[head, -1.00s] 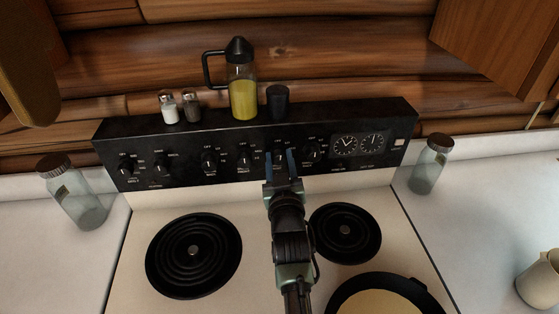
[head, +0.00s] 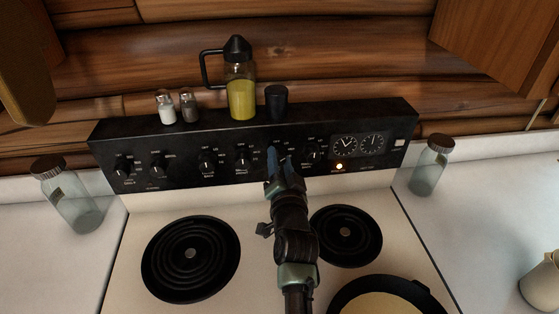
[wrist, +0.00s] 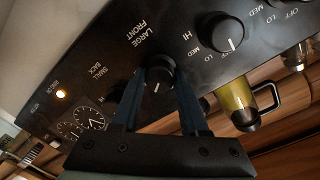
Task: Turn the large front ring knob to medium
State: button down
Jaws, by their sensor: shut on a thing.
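The large front ring knob (wrist: 159,76) is round and black, below the label "LARGE FRONT" in the wrist view. Its white pointer mark faces down and slightly left there, toward my gripper's palm. My gripper (wrist: 158,88) is shut on this knob, one blue finger on each side. In the head view my gripper (head: 281,160) reaches the black stove panel (head: 125,150) right of centre and hides the knob. The labels around this knob are mostly covered by the fingers.
An orange indicator light (head: 339,166) glows under the clocks. A neighbouring knob (wrist: 222,35) sits close by. A yellow-filled bottle (head: 242,98), shakers (head: 188,105) and a dark cup (head: 277,102) stand on the panel top. Burners (head: 191,258) and a pan (head: 388,296) lie below.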

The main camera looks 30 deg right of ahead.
jog(key=m, duration=0.4)
jog(key=shift+d+f, duration=0.1)
jog(key=shift+f, duration=0.1)
jog(key=shift+m, duration=0.3)
jog(key=shift+c, duration=2.2)
grip_release()
jog(key=shift+r, duration=0.1)
jog(key=shift+s+p, duration=0.15)
jog(key=shift+p, duration=0.15)
jog(key=p+v, duration=0.1)
jog(key=v, duration=1.1)
jog(key=shift+s+p, duration=0.3)
jog(key=shift+s, duration=0.05)
